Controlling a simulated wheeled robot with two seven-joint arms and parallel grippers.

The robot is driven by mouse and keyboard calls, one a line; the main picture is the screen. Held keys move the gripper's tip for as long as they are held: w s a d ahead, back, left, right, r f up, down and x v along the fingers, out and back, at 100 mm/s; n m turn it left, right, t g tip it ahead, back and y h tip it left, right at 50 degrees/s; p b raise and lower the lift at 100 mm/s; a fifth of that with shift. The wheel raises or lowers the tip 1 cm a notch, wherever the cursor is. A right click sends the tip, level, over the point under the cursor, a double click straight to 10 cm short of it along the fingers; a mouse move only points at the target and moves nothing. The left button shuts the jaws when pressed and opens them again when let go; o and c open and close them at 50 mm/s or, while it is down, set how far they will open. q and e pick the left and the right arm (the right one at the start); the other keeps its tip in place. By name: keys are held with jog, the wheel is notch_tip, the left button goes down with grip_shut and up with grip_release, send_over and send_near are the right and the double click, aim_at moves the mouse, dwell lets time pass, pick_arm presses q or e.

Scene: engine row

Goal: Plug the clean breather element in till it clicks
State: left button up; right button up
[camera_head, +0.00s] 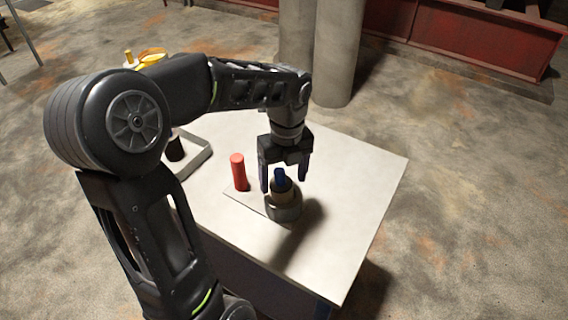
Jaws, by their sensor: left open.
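A red cylinder (239,171) stands upright just left of the gripper. Which piece is the clean breather element is not clear from this view. My right gripper is not in view.
The white table (345,200) is bare to the right and front. A grey tray (197,160) with a black cylinder (175,149) lies at left, partly behind my arm. A yellow object (150,57) and a pale column (338,50) stand beyond the table.

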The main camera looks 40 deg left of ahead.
pick_arm(q)
jog(key=shift+f, duration=0.5)
jog(key=shift+c, duration=0.2)
jog(key=c, duration=1.5)
